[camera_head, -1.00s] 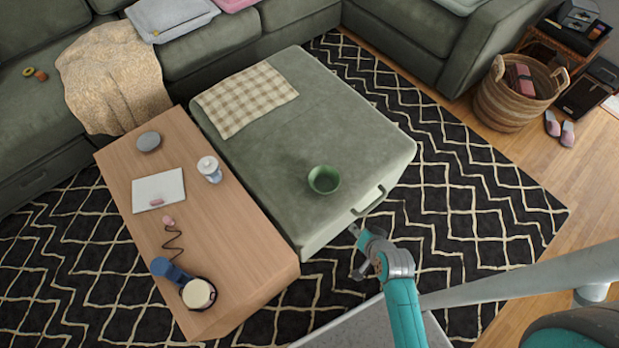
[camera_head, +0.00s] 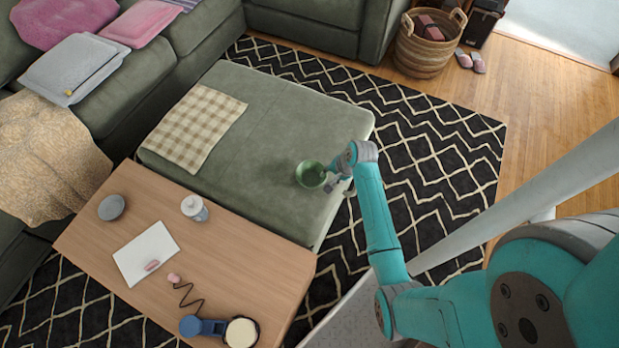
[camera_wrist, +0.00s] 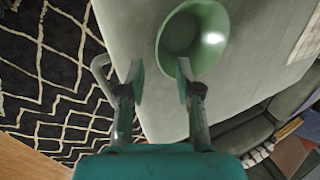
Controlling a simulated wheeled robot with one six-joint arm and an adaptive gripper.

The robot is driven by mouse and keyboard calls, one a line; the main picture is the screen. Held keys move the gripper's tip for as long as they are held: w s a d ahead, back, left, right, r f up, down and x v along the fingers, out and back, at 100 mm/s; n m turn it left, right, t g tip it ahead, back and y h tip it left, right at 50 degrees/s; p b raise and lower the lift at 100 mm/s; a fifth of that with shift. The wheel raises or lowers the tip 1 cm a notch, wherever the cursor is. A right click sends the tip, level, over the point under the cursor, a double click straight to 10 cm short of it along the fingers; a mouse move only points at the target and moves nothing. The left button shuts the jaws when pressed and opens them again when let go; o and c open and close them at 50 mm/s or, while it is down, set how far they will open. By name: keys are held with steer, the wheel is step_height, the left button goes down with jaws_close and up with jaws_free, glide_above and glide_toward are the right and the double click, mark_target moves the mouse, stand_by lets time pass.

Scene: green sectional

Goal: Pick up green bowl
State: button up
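The green bowl (camera_head: 310,174) sits upright on the green ottoman (camera_head: 275,110), near its front right corner. It also shows in the wrist view (camera_wrist: 208,40), just beyond my fingertips and toward the right finger. My gripper (camera_head: 330,180) is at the bowl's right side in the head view. In the wrist view my gripper (camera_wrist: 158,72) has its two fingers spread apart with a gap between them. The right fingertip overlaps the bowl's near rim in the picture; I cannot tell whether it touches. Nothing is held between the fingers.
The ottoman top around the bowl is clear.

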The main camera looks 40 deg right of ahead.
mark_target(324, 181)
steer(key=shift+x, duration=3.95)
jaws_close()
